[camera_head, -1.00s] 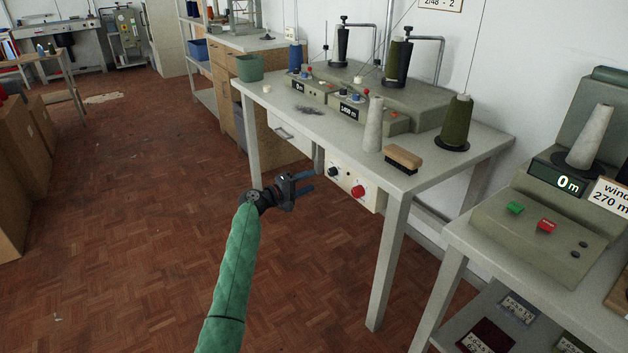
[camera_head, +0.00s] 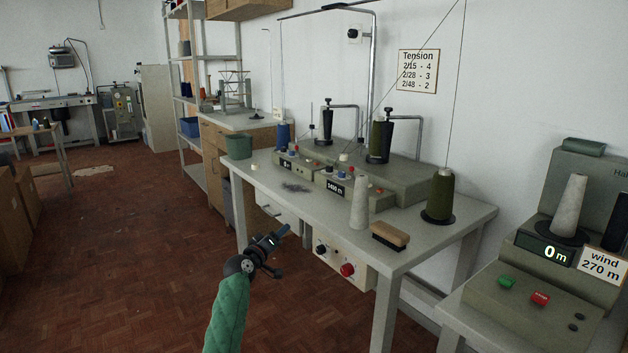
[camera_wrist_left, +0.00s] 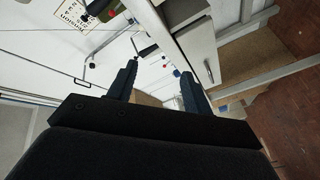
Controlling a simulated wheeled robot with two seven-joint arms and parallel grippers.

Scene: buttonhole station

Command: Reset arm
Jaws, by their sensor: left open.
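My left gripper (camera_head: 272,238) is in front of the grey winding table (camera_head: 300,196), near its drawer and control panel. Its green-sleeved arm comes up from the bottom of the head view. In the left wrist view its two dark fingers (camera_wrist_left: 158,85) stand apart with nothing between them. My right gripper is not in view.
A second winder (camera_head: 540,290) stands at the right.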

